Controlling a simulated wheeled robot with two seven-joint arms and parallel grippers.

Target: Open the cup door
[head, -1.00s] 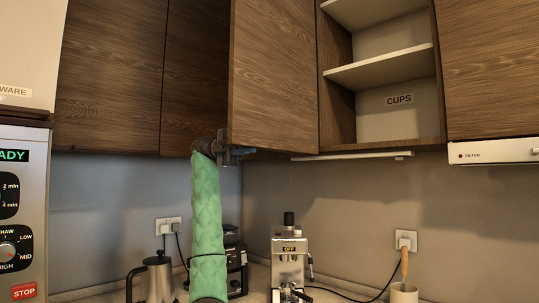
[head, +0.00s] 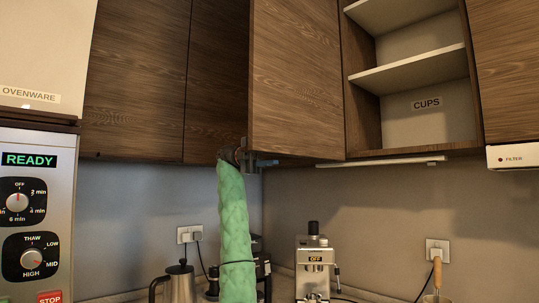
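The cup cupboard (head: 425,130) stands open in the head view, with two bare shelf boards and a CUPS label on its back wall. Its wooden door (head: 297,75) is swung out to the left, hinged at the cupboard's left side. My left arm, in a green sleeve, reaches up from below. My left gripper (head: 258,161) is at the lower left corner of the door, by its free edge. The fingers are small and partly hidden, so I cannot tell whether they grip the door. My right gripper is not in view.
A coffee machine (head: 314,262) and a kettle (head: 178,283) stand on the counter below. A microwave (head: 35,215) is at the left, and a filter hood (head: 512,156) is at the right. Closed cupboard doors (head: 135,80) are left of the open door.

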